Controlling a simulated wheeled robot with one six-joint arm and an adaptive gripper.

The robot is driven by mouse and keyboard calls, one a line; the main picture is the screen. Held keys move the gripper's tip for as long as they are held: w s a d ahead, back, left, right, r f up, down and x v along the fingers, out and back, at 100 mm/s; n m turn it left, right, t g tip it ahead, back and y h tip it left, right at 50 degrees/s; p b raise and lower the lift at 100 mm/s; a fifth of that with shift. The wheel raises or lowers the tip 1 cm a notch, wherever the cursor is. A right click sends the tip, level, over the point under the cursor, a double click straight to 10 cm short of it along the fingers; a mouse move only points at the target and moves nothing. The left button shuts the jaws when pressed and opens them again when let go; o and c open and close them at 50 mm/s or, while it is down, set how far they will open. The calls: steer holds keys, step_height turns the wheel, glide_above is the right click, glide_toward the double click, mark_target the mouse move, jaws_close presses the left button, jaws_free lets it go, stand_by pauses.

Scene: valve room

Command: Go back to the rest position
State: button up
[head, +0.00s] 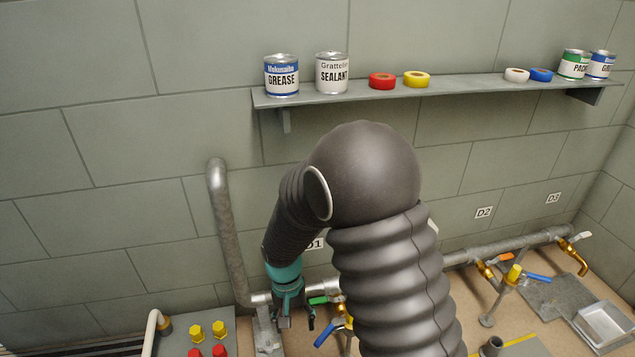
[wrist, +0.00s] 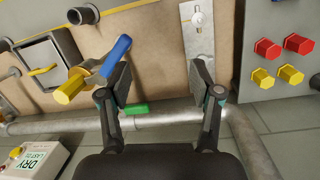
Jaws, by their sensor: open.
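My gripper (head: 297,322) hangs low at the centre left in the head view, close to the pipe under the D1 sign, with my dark sleeved arm in front of much of that area. In the wrist view my gripper (wrist: 162,95) is open, with nothing between its fingers. A brass valve (wrist: 90,75) with a blue lever (wrist: 117,55) and a yellow cap sits just beside the left finger; I cannot tell whether they touch. A green handle (wrist: 136,108) lies on the pipe beyond the fingers.
A grey pipe (head: 500,247) runs along the wall with more valves at the right. A box with yellow and red knobs (head: 180,325) stands at the lower left. A shelf (head: 450,90) with cans and tape rolls spans the wall above. A metal tray (head: 603,325) is at the lower right.

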steer(key=s+d+r+t+p, duration=0.2)
steer(key=s+d+r, duration=0.2)
steer(key=d+r, duration=0.3)
steer(key=s+d+r+t+p, duration=0.2)
steer(key=s+d+r, duration=0.3)
steer(key=r, duration=1.2)
steer(key=s+d+r+t+y+p, duration=0.1)
steer(key=s+d+r+t+p, duration=0.2)
steer(key=d+r, duration=0.6)
step_height(320, 180, up, 3)
steer(key=shift+s+m+t, duration=0.3)
steer(key=shift+s, duration=0.75)
